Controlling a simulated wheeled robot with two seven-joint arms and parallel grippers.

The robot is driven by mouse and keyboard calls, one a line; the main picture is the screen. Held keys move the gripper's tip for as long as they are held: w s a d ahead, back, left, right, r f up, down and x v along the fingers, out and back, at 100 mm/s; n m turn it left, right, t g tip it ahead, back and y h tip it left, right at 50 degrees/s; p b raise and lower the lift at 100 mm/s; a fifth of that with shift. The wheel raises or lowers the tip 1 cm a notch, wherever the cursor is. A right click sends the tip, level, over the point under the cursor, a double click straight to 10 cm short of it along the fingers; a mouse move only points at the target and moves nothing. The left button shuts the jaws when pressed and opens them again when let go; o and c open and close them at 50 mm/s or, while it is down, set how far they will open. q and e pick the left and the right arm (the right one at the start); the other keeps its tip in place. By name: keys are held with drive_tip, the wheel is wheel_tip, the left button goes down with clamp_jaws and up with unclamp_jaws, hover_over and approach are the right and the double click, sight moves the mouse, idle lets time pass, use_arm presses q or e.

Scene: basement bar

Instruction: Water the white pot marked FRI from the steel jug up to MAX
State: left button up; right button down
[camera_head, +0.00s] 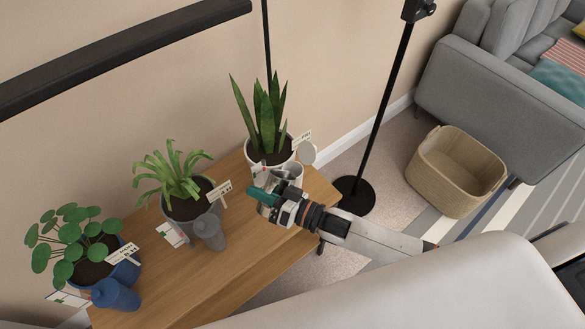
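The white pot (254,160) holds a snake plant at the far right end of the wooden table. A white label stands in it, but its lettering is too small to read. My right gripper (264,194) reaches in from the right, just in front of this pot. I cannot tell the jug's tilt, any water flow or the MAX mark. My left gripper is not in view.
A grey pot (178,222) with a spider plant and a blue pot (124,270) with a round-leaved plant stand further left on the table (262,248). A black stand (352,194) and a basket (440,190) are on the floor at right.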

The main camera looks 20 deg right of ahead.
drive_tip(key=shift+s+a+f+n, duration=0.2)
drive_tip(key=shift+f+n, duration=0.1)
drive_tip(key=shift+f, duration=0.1)
drive_tip(key=s+a+f+n+b, duration=0.4)
drive_tip(key=f+n+b, duration=0.2)
drive_tip(key=f+n, duration=0.1)
drive_tip(key=shift+s+a+f+n, duration=0.35)
drive_tip(key=shift+s+f+n, duration=0.05)
drive_tip(key=shift+f, duration=0.15)
idle(1.4)
wheel_tip(320, 180, up, 6)
drive_tip(key=p, duration=0.6)
